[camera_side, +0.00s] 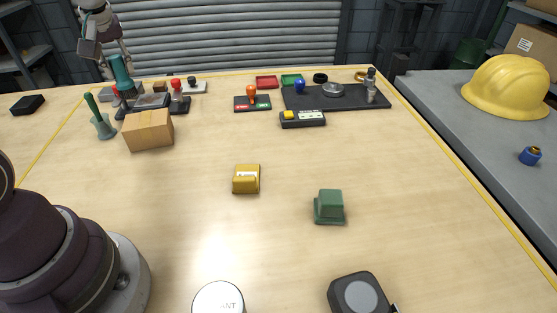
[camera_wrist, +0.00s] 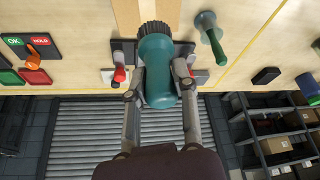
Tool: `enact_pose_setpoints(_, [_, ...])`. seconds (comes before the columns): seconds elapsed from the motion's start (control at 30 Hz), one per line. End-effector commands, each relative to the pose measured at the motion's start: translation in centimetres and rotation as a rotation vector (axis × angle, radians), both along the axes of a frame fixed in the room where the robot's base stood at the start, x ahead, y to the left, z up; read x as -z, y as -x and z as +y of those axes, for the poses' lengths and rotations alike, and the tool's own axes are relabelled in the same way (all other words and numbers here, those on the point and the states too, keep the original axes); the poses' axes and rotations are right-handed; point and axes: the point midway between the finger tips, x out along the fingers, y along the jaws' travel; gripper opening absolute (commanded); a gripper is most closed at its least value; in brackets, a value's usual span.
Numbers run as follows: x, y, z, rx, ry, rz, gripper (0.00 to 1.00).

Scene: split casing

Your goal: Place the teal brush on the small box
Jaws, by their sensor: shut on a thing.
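The teal brush (camera_side: 121,72) is in my gripper at the far left of the table in the side view. In the wrist view my gripper (camera_wrist: 158,82) has a finger on each side of the teal handle (camera_wrist: 157,60), and the dark bristle end points toward the top of the picture. The small box (camera_side: 148,130) is brown cardboard with a tape strip and stands in front and to the right of the brush. It also shows at the top of the wrist view (camera_wrist: 126,14), partly hidden by the brush. The brush appears apart from the box.
A dark tray (camera_side: 181,107) with a red-knobbed stamp lies behind the box. A yellow block (camera_side: 246,180) and a green block (camera_side: 329,206) stand mid-table. The table around them is clear.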

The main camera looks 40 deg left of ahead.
Motion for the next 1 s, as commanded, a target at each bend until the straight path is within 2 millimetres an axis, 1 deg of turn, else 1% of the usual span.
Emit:
enact_pose_setpoints(0.03, [-0.9,-0.1,0.0,0.000,-0.003,-0.004,0.00])
enact_pose_setpoints(0.1, [-1.6,0.2,-0.3,-0.002,-0.001,-0.001,0.00])
enact_pose_setpoints(0.17, [-1.8,0.9,-1.1,-0.003,0.004,-0.001,0.00])
enact_pose_setpoints(0.2, [-1.7,1.5,-1.8,-0.006,0.006,-0.002,0.00])
enact_pose_setpoints(0.3, [-0.8,3.7,-4.0,-0.008,0.010,-0.002,0.00])
enact_pose_setpoints(0.43, [0.7,6.6,-6.5,-0.006,0.008,-0.003,0.00])
enact_pose_setpoints(0.53, [1.7,8.3,-7.8,-0.003,0.004,-0.003,0.00])
enact_pose_setpoints(0.63, [2.3,9.3,-8.4,-0.001,0.001,-0.002,0.00])
enact_pose_setpoints(0.7, [2.6,9.2,-8.2,-0.002,0.001,0.000,0.00])
enact_pose_setpoints(0.77, [2.8,8.3,-7.4,-0.005,0.001,0.002,0.00])
enact_pose_setpoints(1.0, [3.6,2.9,-2.4,-0.005,0.000,0.002,0.00])
